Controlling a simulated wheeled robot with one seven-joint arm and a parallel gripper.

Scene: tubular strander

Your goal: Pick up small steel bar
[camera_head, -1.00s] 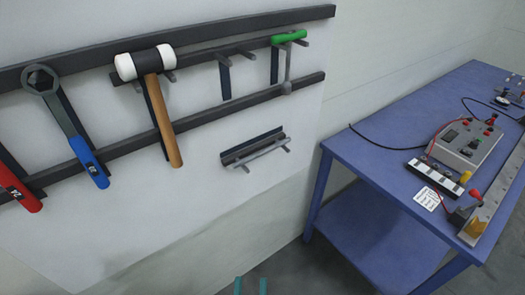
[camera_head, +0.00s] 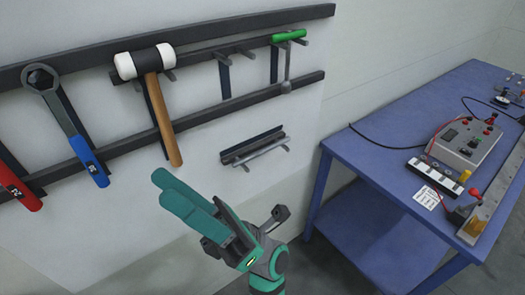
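The small steel bar (camera_head: 260,152) is a thin grey bar on the wall. It lies slightly tilted across two short pegs of a small dark holder (camera_head: 250,143), below the tool rails. My gripper (camera_head: 178,200) is in front of the wall, below and left of the bar and apart from it. Its two teal fingers point up and left and overlap in this view, so the gap between them is hidden. I see nothing held at the fingertips.
Above hang a white-headed mallet (camera_head: 164,115), a blue-handled wrench (camera_head: 80,145), a red-handled tool (camera_head: 20,190) and a green-handled tool (camera_head: 288,60). A blue table (camera_head: 380,165) with a meter box (camera_head: 465,145) stands at right. The wall around the bar is clear.

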